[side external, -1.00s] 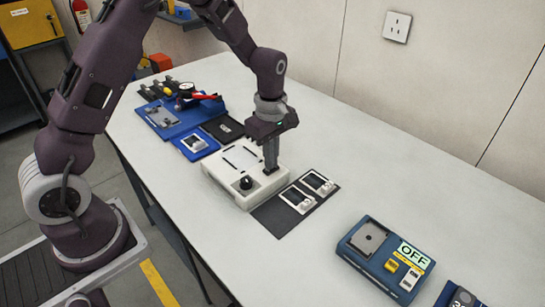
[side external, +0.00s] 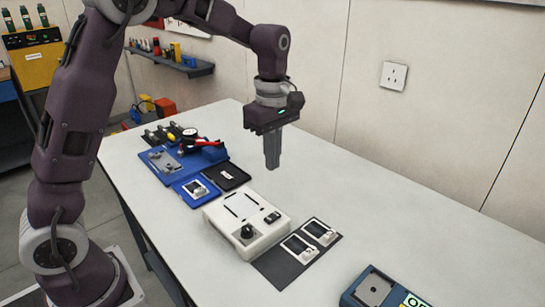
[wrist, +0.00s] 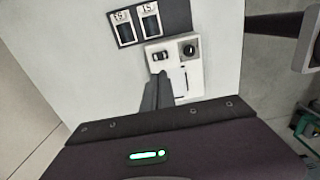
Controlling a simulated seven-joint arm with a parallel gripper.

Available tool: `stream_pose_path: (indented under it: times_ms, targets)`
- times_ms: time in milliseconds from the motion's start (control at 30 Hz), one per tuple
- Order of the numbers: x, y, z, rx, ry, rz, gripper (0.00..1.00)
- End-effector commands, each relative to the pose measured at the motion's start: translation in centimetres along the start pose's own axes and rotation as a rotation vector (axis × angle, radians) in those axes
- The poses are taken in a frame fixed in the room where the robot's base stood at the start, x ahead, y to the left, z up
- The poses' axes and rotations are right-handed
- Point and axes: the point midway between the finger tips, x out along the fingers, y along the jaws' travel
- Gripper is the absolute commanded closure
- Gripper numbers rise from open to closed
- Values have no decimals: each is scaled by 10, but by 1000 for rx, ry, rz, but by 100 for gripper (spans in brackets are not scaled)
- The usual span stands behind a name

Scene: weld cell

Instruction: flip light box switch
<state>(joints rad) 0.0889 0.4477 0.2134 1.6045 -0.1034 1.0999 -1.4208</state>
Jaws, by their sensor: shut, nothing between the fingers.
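The light box (side external: 222,218) is a white box on the table with a black round knob (side external: 247,231), dark slots on top and a small black switch (side external: 271,217) at its right corner. In the wrist view the light box (wrist: 190,78) shows its switch (wrist: 160,56) beside the knob (wrist: 190,50). My gripper (side external: 272,165) is shut and empty, pointing down above and behind the box, clear of the switch. Its fingers (wrist: 155,92) cover part of the box's edge in the wrist view. I cannot tell which way the switch is set, or whether the box is lit.
A dark mat (side external: 283,262) with two small framed plates lies right of the box. A blue tray (side external: 200,188) and black tray (side external: 228,176) lie behind-left. A blue unit (side external: 372,290) is at the front right. The table's right side is clear.

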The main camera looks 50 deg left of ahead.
Motion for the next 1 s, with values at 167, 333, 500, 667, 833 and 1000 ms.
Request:
stream_pose_path:
  times_ms: [167, 333, 500, 667, 833, 1000]
  targets:
    - [0, 0, 0, 0, 0, 0, 100]
    - [2, -9, 4, 3, 1, -7, 100]
    - [2, -11, 4, 1, 0, -8, 100]
    - [4, -11, 4, 1, 0, -8, 100]
    - [26, -12, 4, 0, 0, -12, 100]
    - [64, -12, 3, 0, 0, -13, 100]
